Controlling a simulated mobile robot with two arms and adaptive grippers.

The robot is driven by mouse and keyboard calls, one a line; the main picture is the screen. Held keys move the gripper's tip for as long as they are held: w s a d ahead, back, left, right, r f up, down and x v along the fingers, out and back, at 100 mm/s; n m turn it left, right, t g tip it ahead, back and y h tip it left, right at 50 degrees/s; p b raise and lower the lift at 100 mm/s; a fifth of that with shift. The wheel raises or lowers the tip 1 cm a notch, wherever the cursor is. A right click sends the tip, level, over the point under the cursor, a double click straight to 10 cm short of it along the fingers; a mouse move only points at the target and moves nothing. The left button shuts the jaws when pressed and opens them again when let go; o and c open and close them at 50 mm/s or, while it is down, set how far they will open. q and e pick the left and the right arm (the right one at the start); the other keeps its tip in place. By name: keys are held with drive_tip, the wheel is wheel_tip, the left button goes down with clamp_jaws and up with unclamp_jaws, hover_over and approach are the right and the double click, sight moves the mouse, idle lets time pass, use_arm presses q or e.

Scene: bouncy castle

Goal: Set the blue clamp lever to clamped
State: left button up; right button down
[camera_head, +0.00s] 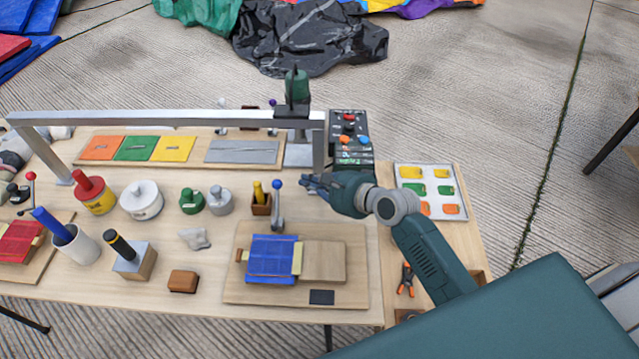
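The blue clamp lever (277,205) is a grey metal handle with a blue ball on top. It stands roughly upright at the back edge of a wooden board (350,245), behind a folded blue fabric piece (271,257). My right gripper (308,184) comes in from the right, with its fingers pointing left toward the lever. A small gap shows between the fingertips and the lever. The fingers are small and dark, and I cannot tell whether they are open or shut. My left gripper is not in view.
A metal frame (180,117) spans the table's back, with a control box (350,140) at its right end. A yellow-handled tool in a wooden holder (261,205) stands just left of the lever. Pots and a white cup (76,247) fill the left side. A tray (430,191) lies right.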

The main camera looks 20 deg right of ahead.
sight(276, 206)
drive_tip(key=x, duration=0.3)
drive_tip(key=shift+w+a, duration=0.2)
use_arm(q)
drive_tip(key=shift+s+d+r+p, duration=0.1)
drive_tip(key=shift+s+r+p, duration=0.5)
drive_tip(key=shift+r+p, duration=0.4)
use_arm(e)
drive_tip(key=shift+s+a+r, duration=1)
drive_tip(key=shift+a, duration=0.2)
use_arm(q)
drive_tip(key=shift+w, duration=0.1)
